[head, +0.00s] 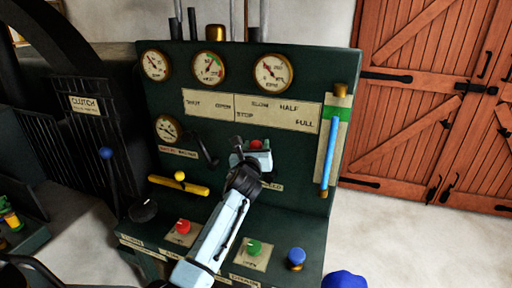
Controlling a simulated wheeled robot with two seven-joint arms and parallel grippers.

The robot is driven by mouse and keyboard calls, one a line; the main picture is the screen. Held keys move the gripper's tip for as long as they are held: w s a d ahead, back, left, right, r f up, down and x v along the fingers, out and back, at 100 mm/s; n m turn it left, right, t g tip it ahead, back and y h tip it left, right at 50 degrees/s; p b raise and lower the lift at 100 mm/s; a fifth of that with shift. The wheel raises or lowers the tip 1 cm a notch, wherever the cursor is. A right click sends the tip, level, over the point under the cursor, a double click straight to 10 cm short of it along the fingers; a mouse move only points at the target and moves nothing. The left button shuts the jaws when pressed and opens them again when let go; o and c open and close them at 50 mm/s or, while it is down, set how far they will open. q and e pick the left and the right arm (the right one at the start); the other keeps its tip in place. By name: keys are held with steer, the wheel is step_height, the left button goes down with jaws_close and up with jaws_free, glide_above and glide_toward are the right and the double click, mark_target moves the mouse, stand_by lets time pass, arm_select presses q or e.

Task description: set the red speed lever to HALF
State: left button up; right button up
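My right gripper is not in view.
Round gauges (272,72) line the panel top. A black crank (206,150) and a yellow bar (179,186) are left of my gripper. A blue tube (329,155) stands at right. Red (183,227), green (254,247) and blue (296,256) knobs sit on the lower ledge.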

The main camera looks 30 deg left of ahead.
arm_select(q)
jaws_close()
steer(key=w+d+m+p, duration=0.1)
steer(key=d+m, duration=0.4)
steer(key=d, duration=0.1)
steer(key=shift+w+t, duration=0.2)
steer(key=shift+t, duration=0.2)
steer(key=shift+d, duration=0.1)
steer(key=shift+o, duration=1.6)
jaws_free()
steer(key=p+v, duration=0.1)
steer(key=v, duration=1.2)
steer(key=shift+s, duration=0.2)
